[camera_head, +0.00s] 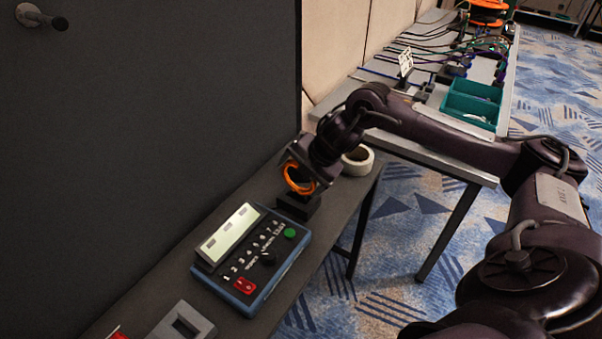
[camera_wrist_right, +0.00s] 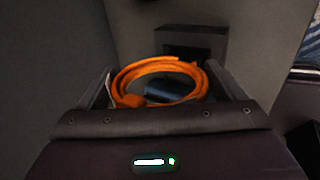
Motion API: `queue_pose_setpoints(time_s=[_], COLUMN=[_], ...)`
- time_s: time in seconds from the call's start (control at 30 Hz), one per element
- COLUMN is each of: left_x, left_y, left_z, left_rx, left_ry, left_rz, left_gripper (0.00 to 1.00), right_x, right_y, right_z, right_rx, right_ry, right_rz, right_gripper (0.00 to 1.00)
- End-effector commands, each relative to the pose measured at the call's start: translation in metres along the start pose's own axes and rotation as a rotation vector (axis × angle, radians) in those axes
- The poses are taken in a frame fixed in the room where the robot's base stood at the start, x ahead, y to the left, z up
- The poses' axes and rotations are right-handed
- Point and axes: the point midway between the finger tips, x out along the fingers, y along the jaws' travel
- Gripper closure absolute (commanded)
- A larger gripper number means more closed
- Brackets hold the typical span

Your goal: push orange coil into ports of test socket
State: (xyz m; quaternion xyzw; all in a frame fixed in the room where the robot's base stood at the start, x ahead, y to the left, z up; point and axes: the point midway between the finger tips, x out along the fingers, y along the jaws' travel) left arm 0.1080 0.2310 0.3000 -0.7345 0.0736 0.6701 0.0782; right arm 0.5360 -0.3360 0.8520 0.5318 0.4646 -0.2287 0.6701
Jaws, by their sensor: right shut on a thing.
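The orange coil (camera_head: 299,181) is a looped orange cable. My right gripper (camera_head: 303,172) is shut on it, just above a black block on the narrow dark shelf. I take this black block (camera_head: 298,207) to be the test socket. In the right wrist view the coil (camera_wrist_right: 125,84) sits between the two fingers (camera_wrist_right: 164,88), with a dark blue part inside the loop. The dark block with a recess (camera_wrist_right: 213,42) stands just beyond the coil. The coil's plug ends and the ports are hidden, so I cannot tell whether they touch. My left gripper is not in view.
A blue tester (camera_head: 257,255) with a screen and buttons lies left of the block. A white tape roll (camera_head: 363,163) is behind my wrist. A grey slotted box (camera_head: 182,322) is at the near end. A dark wall (camera_head: 150,120) borders the shelf. A cluttered table with teal bins (camera_head: 469,104) stands behind.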

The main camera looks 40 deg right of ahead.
Motion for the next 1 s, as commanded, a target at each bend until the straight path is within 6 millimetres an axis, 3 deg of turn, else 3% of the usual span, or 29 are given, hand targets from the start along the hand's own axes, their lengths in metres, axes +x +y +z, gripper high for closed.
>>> queue_pose_setpoints(time_s=[0.43, 0.47, 0.53, 0.8, 1.0], left_x=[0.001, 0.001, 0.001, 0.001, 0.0], left_y=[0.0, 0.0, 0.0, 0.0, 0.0], left_z=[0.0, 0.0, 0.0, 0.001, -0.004], left_rx=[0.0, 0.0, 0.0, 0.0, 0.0], left_ry=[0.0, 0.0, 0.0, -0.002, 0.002], left_rz=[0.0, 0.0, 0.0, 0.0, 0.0], left_gripper=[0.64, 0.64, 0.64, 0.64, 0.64], right_x=[0.002, 0.002, 0.002, 0.002, -0.027], right_y=[-0.001, -0.001, -0.001, -0.001, -0.001], right_z=[0.0, 0.0, 0.0, 0.0, 0.001], right_rx=[0.0, 0.0, 0.0, 0.0, -0.003], right_ry=[0.0, 0.0, 0.0, 0.0, -0.004], right_rz=[0.002, 0.002, 0.002, 0.0, 0.002], right_gripper=[0.38, 0.07, 0.0, 0.0, 0.0])
